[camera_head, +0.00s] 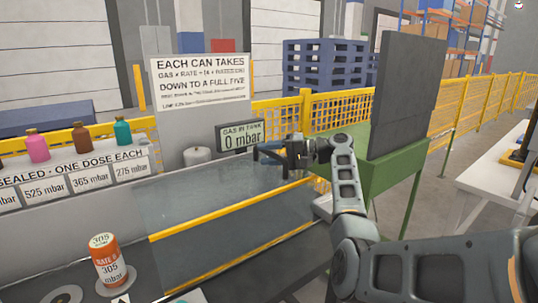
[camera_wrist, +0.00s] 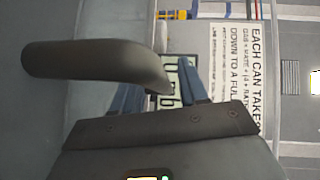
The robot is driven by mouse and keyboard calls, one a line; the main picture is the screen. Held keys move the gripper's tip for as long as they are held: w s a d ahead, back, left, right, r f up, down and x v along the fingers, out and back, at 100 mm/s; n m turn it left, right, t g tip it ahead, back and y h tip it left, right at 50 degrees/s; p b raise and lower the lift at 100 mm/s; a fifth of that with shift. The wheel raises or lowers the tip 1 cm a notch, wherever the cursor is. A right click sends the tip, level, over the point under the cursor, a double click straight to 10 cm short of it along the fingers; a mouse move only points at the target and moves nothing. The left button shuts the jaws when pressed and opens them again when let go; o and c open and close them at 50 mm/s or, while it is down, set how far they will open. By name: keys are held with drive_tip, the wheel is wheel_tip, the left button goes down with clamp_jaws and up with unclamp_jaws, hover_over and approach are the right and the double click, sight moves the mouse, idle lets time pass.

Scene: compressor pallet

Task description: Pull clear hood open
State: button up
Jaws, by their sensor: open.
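The clear hood (camera_head: 205,203) is a see-through, bluish panel in the middle of the head view, with yellow edging along its front. Its hinge is not clear, and I cannot make out a handle on it for sure. My gripper (camera_head: 259,153) is above the hood's far right part, its blue fingers pointing left in front of the gas readout. In the wrist view its blue fingers are apart with nothing between them. A dark rounded bar (camera_wrist: 95,65) partly covers the left finger; I cannot tell what it belongs to. I see no contact with the hood.
The readout (camera_head: 241,138) says 0 mbar. An orange can (camera_head: 108,262) marked 305 stands at the front left. Several coloured bottles (camera_head: 80,138) line a labelled shelf. A sign (camera_head: 202,82) stands behind. A green stand (camera_head: 385,165) with a dark upright panel (camera_head: 405,95) is right, close to my arm.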

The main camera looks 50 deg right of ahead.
drive_tip(key=b+v, duration=0.1)
drive_tip(key=v, duration=0.7)
drive_tip(key=shift+w, duration=0.1)
idle(0.4)
